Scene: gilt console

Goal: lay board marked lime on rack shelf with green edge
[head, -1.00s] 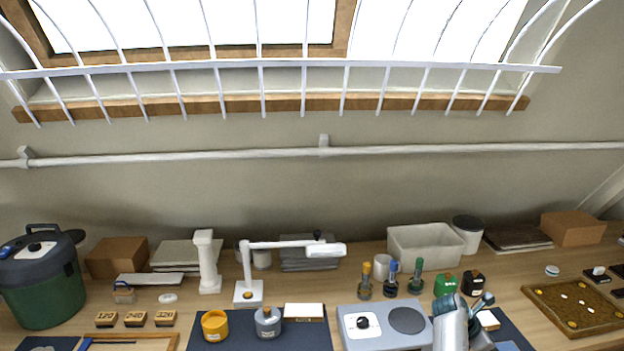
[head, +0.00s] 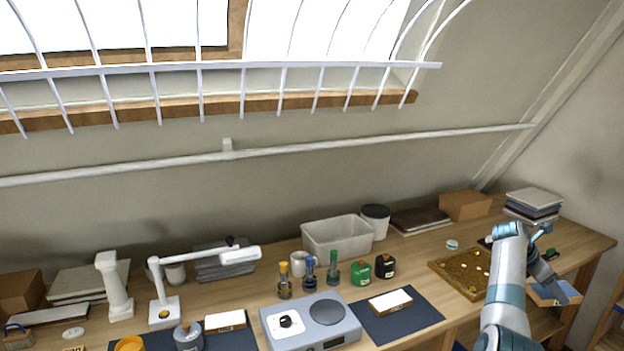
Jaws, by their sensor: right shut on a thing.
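My right gripper (head: 549,278) is at the right, beyond the front edge of the bench. It is shut on a small flat board (head: 556,293) with a pale blue and brown look; the fingers partly cover it, and no marking on it can be read. A brown wooden frame (head: 603,330), perhaps part of the rack, is cut off at the lower right corner. I cannot make out a green shelf edge on it. My left gripper is not in view.
The wooden bench (head: 420,262) carries a brown tray (head: 462,272), a hotplate (head: 311,322), a white-topped block (head: 390,302) on a dark mat (head: 416,318), and several bottles. A stack of flat items (head: 533,203) stands at the back right corner.

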